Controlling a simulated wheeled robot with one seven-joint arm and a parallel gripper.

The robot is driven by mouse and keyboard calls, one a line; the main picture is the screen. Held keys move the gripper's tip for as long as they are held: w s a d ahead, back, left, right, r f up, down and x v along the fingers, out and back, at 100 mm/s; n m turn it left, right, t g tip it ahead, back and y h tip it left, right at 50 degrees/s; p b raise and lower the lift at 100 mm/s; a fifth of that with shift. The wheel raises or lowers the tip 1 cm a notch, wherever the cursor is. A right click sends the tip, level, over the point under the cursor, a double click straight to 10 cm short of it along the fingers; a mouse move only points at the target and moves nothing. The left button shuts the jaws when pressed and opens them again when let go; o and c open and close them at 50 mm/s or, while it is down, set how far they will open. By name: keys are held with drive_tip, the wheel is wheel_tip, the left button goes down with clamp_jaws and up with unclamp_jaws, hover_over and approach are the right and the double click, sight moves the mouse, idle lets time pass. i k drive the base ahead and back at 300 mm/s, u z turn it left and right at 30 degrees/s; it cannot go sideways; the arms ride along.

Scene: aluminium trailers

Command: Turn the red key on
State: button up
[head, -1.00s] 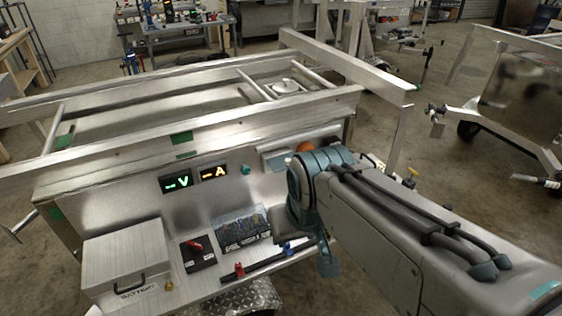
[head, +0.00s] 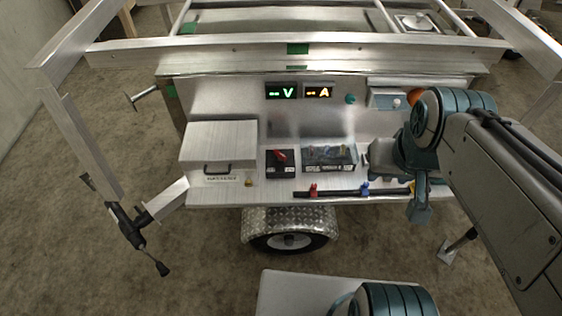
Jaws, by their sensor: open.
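The red key (head: 280,155) sits on top of a small black box (head: 281,170) on the trailer's metal shelf, between the battery box and a row of dark terminals. Its exact turn angle is too small to read. My gripper (head: 400,190) is at the right end of the shelf, well to the right of the key. Its jaws are open with nothing seen between them. It hides part of the shelf and panel behind it.
Green V (head: 282,92) and orange A (head: 318,92) displays glow above. A lidded metal battery box (head: 218,145) stands left of the key. A black bar (head: 338,193) with red and blue clips lies in front. An orange dome (head: 414,96) is near my arm.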

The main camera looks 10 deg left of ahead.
sight(281, 157)
drive_tip(key=u, duration=0.5)
drive_tip(key=k, duration=0.6)
drive_tip(key=u, duration=0.65)
drive_tip(key=i, duration=1.2)
drive_tip(key=z, duration=0.85)
